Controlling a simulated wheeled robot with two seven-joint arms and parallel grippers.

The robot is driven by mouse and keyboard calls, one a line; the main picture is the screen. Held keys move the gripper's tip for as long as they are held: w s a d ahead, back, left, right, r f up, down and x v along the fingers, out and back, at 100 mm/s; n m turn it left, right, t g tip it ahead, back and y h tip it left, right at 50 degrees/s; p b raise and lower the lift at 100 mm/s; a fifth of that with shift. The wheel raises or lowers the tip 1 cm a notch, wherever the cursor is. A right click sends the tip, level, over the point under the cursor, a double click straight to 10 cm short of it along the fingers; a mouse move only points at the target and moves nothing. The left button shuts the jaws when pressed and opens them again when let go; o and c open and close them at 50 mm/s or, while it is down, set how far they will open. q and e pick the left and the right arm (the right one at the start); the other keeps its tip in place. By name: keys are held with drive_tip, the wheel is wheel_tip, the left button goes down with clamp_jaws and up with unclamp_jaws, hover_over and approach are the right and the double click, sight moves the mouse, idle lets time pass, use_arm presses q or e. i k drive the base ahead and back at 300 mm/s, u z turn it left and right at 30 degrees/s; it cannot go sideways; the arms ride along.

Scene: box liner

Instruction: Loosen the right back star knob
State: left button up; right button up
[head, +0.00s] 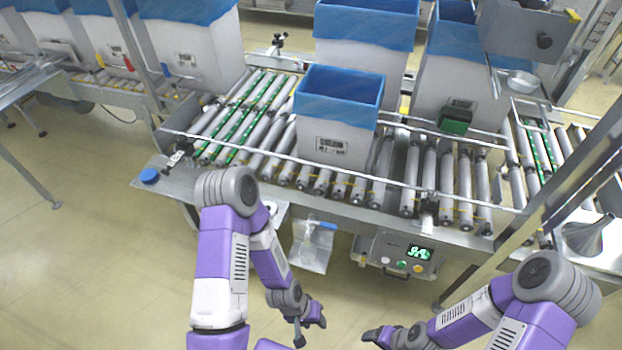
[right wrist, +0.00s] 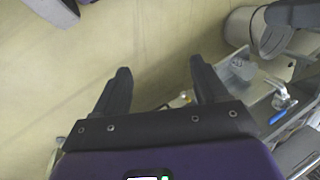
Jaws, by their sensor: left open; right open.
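Guide rails (head: 345,172) run along the roller conveyor and carry small dark clamps. I cannot make out the right back star knob for certain; the lined boxes and the metal housing cover much of that corner. My left gripper (head: 311,328) is open and empty, low in front of the conveyor. My right gripper (right wrist: 160,68) is open and empty over the floor; in the head view it is low at the bottom, right of the left one.
A white box with a blue liner (head: 340,115) stands on the rollers, with larger lined boxes behind. A metal housing (head: 528,28) with a black knob hangs at the back right. A control box (head: 405,255) with a green display sits under the front edge.

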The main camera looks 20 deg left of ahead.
sight(181, 139)
drive_tip(key=u, duration=2.05)
drive_tip(key=i, duration=1.15)
drive_tip(key=u, duration=0.25)
